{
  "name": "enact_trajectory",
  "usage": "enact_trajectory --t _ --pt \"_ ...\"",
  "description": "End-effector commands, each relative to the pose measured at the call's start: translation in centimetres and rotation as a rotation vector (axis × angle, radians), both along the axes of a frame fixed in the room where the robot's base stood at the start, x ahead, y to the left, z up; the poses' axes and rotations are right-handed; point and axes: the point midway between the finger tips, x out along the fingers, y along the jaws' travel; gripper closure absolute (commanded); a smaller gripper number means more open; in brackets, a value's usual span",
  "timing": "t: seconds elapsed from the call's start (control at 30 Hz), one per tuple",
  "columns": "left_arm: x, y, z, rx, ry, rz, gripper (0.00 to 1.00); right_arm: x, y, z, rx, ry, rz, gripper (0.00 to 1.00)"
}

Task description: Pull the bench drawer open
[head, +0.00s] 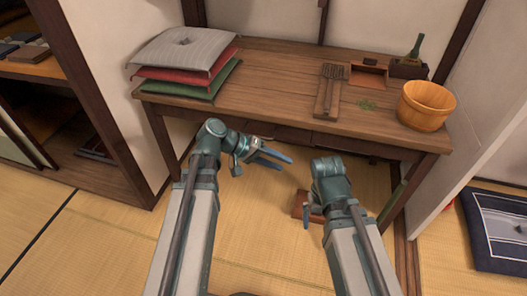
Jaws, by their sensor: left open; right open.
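The wooden bench (285,75) stands ahead against the wall. The bench drawer (293,135) appears as a dark front under the front edge of the top, partly in shadow. It looks shut, but its handle cannot be made out. My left gripper (272,160) is open and empty, in front of and below the drawer front, with its fingers pointing right. It appears apart from the bench. My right gripper (308,219) is open and lower, right of the left one, pointing down; its fingers are only partly visible.
Stacked cushions (185,60) lie at the bench's left end. A wooden tub (426,105), a slatted wooden piece (327,92) and a small box with a bottle (408,68) stand on the right. A reddish-brown block (299,205) lies on the floor by my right gripper. The tatami at left is clear.

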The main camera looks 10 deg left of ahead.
Motion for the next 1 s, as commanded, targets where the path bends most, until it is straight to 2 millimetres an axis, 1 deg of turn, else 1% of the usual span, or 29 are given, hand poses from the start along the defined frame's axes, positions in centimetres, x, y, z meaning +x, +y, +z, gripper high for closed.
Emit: enact_trajectory --t 0.03,0.17,0.2,0.27,0.3,0.37,0.4,0.5,0.6,0.7,0.83,1.0 --pt "0.9 1.2 -2.4 -0.051 -0.020 0.038 0.56 0.0 0.0 -3.4 0.000 0.000 0.000 0.00" --pt "2.6 4.0 -3.6 -0.191 -0.082 0.125 0.56 0.0 0.0 -7.6 -0.001 -0.001 0.000 0.00" --pt "3.1 5.0 -4.0 -0.232 -0.102 0.152 0.56 0.0 0.0 -8.9 -0.001 -0.001 0.000 0.00" --pt "3.8 6.7 -4.4 -0.295 -0.135 0.194 0.56 0.0 0.0 -10.8 -0.001 -0.001 0.000 0.00" --pt "4.2 7.8 -4.7 -0.336 -0.157 0.223 0.56 0.0 0.0 -12.1 0.000 -0.002 0.000 0.00" --pt "4.6 9.6 -5.0 -0.394 -0.193 0.262 0.56 0.0 0.0 -13.9 0.000 -0.002 0.000 0.00" --pt "4.9 10.8 -5.2 -0.431 -0.216 0.287 0.56 0.1 0.0 -15.0 0.000 -0.002 0.000 0.00" --pt "5.2 13.6 -5.4 -0.512 -0.269 0.343 0.56 0.1 0.0 -17.3 -0.001 -0.003 0.000 0.00" --pt "5.3 15.8 -5.5 -0.573 -0.314 0.387 0.56 0.1 0.0 -18.9 -0.001 -0.003 0.000 0.00" --pt "5.3 17.4 -5.3 -0.614 -0.343 0.414 0.56 0.1 0.0 -19.9 -0.001 -0.003 0.000 0.00" --pt "5.3 18.3 -5.0 -0.640 -0.362 0.429 0.56 0.1 0.0 -20.3 -0.001 -0.003 0.000 0.00" --pt "5.3 18.3 -4.7 -0.643 -0.365 0.431 0.56 0.1 0.0 -20.1 -0.001 -0.003 0.000 0.00"
